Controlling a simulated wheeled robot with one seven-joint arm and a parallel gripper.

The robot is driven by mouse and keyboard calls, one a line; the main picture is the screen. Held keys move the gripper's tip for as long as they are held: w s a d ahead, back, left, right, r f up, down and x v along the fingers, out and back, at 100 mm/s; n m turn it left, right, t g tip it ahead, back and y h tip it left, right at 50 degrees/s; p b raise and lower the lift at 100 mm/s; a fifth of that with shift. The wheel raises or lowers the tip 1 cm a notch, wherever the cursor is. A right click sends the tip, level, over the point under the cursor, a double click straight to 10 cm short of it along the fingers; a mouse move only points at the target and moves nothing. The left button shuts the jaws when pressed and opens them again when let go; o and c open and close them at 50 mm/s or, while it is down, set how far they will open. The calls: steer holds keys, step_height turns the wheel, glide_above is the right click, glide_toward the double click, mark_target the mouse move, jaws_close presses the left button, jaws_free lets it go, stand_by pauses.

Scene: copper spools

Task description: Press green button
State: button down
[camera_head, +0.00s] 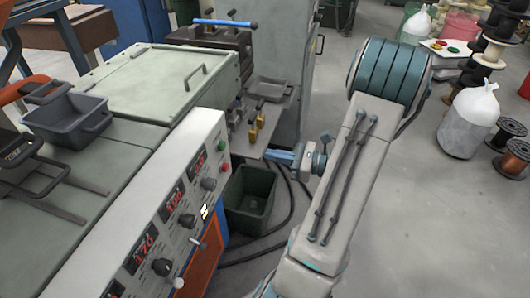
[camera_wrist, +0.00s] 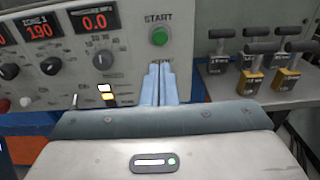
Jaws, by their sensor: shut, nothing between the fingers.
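The round green button (camera_wrist: 159,37) sits under the word START on the grey control panel (camera_wrist: 200,75). In the head view the green button (camera_head: 221,145) is near the panel's right end. My gripper (camera_wrist: 160,72) is shut and empty, its blue fingers side by side. In the wrist view its tips lie just below the green button and cover part of a second label. In the head view my gripper (camera_head: 270,154) points left at the panel, with a gap between its tips and the panel face.
A red button (camera_wrist: 25,102) and black knobs (camera_wrist: 102,59) are on the same panel. Handled tools with yellow blocks (camera_wrist: 285,80) stand on a shelf to the right. A dark green bin (camera_head: 250,198) stands on the floor below my gripper, with black cables beside it.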

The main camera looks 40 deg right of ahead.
mark_target(224, 146)
steer(key=x, duration=1.2)
